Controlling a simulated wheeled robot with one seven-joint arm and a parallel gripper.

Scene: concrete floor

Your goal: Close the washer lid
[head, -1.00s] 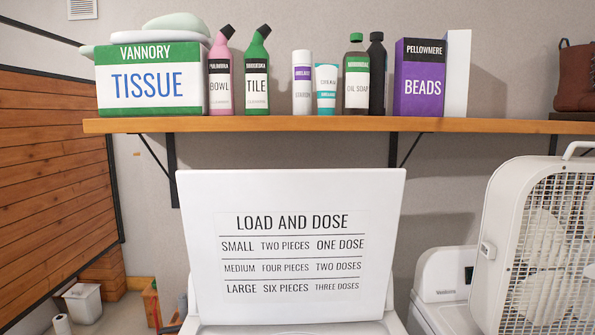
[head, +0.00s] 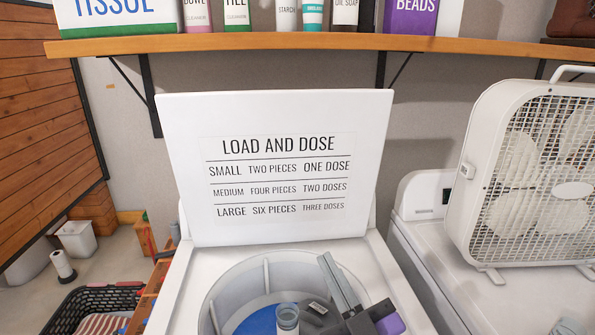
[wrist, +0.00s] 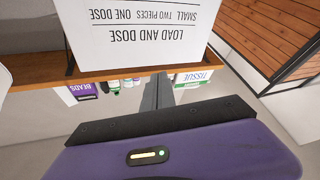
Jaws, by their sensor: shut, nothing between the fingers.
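The white washer lid (head: 275,135) stands open and nearly upright at the back of the washer (head: 385,285), its printed "LOAD AND DOSE" side facing me. The round tub opening (head: 235,285) is uncovered below it, with blue inside. My gripper (head: 328,262) shows at the lower middle in the head view, over the tub opening and in front of the lid, apart from it. Its fingers are shut with nothing between them. In the wrist view the lid (wrist: 135,30) appears upside down beyond the fingers (wrist: 158,85).
A wooden shelf (head: 290,45) with bottles and boxes runs along the wall above and behind the lid. A white box fan (head: 530,180) stands on the neighbouring machine (head: 500,300) at right. A laundry basket (head: 95,305) is on the floor at left.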

